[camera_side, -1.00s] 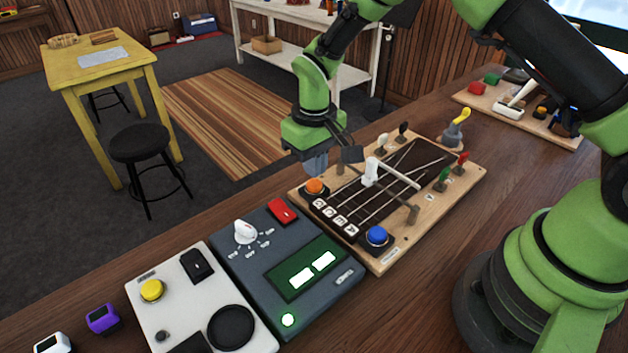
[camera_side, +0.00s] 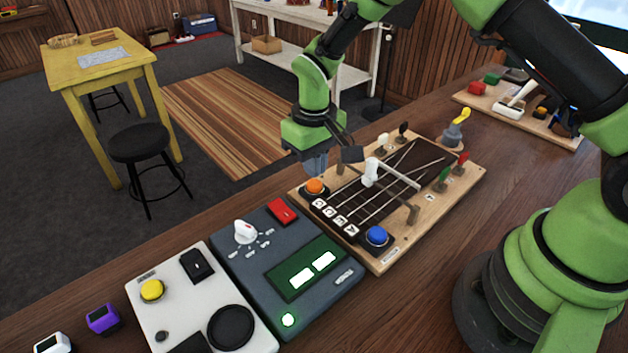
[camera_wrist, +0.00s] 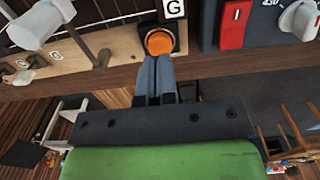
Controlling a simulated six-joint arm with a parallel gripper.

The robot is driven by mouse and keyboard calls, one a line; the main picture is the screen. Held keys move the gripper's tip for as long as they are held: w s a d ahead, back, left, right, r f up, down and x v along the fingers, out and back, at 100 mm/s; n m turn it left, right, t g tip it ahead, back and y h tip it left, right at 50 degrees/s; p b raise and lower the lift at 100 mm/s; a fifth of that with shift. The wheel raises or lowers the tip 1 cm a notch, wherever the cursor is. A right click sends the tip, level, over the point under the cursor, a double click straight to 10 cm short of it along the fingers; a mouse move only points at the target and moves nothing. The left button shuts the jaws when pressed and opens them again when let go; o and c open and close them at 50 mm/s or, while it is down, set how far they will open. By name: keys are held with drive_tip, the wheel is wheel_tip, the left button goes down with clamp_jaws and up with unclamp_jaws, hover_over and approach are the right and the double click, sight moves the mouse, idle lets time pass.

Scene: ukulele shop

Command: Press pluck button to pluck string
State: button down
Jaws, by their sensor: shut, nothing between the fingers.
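A wooden string board (camera_side: 385,262) with a dark fretted panel and several strings lies on the bench. An orange round button (camera_side: 314,187) sits at its back-left corner and a blue round button (camera_side: 377,236) at its front-left corner. Which one the task calls the pluck button cannot be read. My gripper (camera_side: 316,170) is shut and empty, pointing down just behind the orange button. In the wrist view the fingertips (camera_wrist: 155,58) are at the lower edge of the orange button (camera_wrist: 159,41); whether they touch it is unclear.
A white lever (camera_side: 370,172) and crossbar stand over the strings. Coloured tuning pegs rise along the board's far end. A dark tuner box (camera_side: 340,298) with a lit display and white knob (camera_side: 245,232) is to the left. A pale panel (camera_side: 180,318) stands farther left.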

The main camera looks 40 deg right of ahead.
sight(314, 183)
drive_tip(key=shift+f, duration=0.1)
drive_tip(key=shift+f, duration=1.4)
drive_tip(key=shift+r, duration=3.85)
